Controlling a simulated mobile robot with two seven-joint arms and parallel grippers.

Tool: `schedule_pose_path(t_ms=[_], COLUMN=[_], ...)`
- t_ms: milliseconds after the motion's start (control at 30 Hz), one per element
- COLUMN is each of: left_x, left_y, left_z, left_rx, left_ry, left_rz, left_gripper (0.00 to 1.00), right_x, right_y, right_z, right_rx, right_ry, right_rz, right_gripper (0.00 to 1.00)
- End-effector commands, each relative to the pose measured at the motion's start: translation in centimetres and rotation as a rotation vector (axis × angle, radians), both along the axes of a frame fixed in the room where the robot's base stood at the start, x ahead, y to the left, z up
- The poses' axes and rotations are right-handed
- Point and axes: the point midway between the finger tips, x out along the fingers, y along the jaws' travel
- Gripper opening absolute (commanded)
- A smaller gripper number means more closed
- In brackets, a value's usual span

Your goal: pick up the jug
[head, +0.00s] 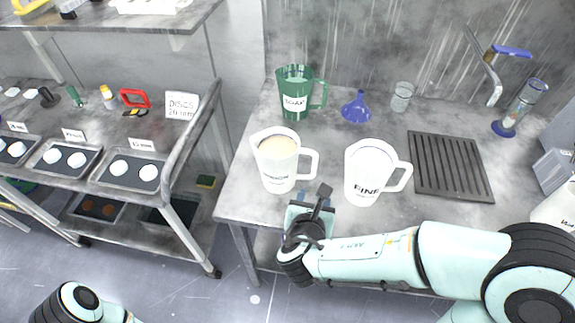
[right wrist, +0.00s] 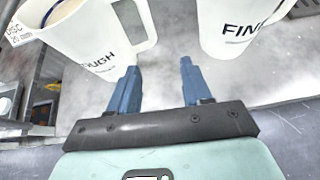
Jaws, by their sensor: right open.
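A white jug (head: 277,165) of tan liquid stands upright near the bench's front edge, its handle on the right. In the right wrist view this jug (right wrist: 85,40) shows lettering ending in "UGH". A second white jug (head: 368,175), marked "FINE", stands to its right; it also shows in the right wrist view (right wrist: 232,28). A green jug (head: 294,98) marked "SOAP" stands behind. My right gripper (head: 314,197) is open and empty at the front edge, below the gap between the white jugs; its fingers (right wrist: 159,70) touch neither. My left gripper is out of view.
A blue funnel (head: 356,108), a clear beaker (head: 402,97) and a tap (head: 490,75) stand at the back. A dark drain grate (head: 450,168) lies right of the FINE jug. A shelf rack with trays (head: 125,172) stands left, across a gap.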

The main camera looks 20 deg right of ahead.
Motion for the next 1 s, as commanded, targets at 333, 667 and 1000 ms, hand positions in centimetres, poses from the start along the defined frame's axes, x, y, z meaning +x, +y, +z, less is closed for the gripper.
schedule_pose_path(t_ms=[333,667,1000], left_x=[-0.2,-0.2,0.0], left_y=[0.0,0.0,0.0], left_z=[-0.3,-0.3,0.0], left_rx=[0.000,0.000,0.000], left_ry=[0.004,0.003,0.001], left_rz=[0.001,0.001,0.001], left_gripper=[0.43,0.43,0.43], right_x=[3.7,6.9,10.4], right_y=[-2.1,-4.0,-5.2], right_z=[1.8,0.1,-2.2], right_rx=[-0.089,-0.086,-0.085], right_ry=[-0.093,-0.094,-0.093], right_rz=[0.034,0.036,0.034], right_gripper=[0.49,0.49,0.49])
